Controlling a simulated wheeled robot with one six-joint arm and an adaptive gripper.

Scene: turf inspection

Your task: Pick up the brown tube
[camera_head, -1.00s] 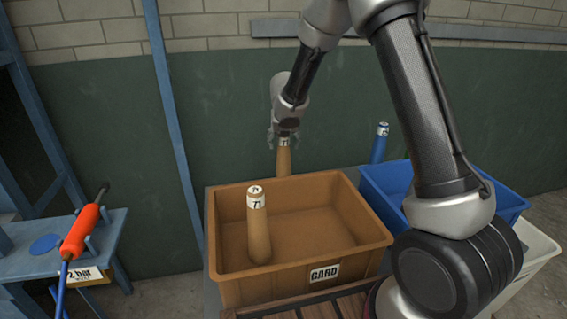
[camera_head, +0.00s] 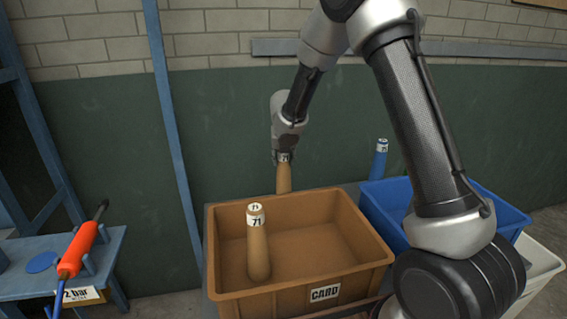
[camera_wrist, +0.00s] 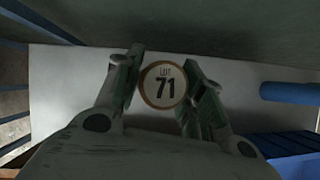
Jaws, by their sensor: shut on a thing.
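My gripper (camera_head: 283,158) is behind the brown crate's far rim, pointing down, shut on the upper end of a brown tube (camera_head: 284,181). That tube stands roughly upright; its lower end is hidden behind the rim. In the wrist view, the tube's round white end cap (camera_wrist: 163,85) reads 71 and sits between the two fingers (camera_wrist: 163,95).
A blue crate (camera_head: 505,217) stands right of the brown one, with a blue tube (camera_head: 380,160) behind it. A white bin (camera_head: 540,265) is at far right. A blue bench (camera_head: 100,262) with an orange tool (camera_head: 78,250) is at left. A green wall (camera_head: 230,130) closes the back.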

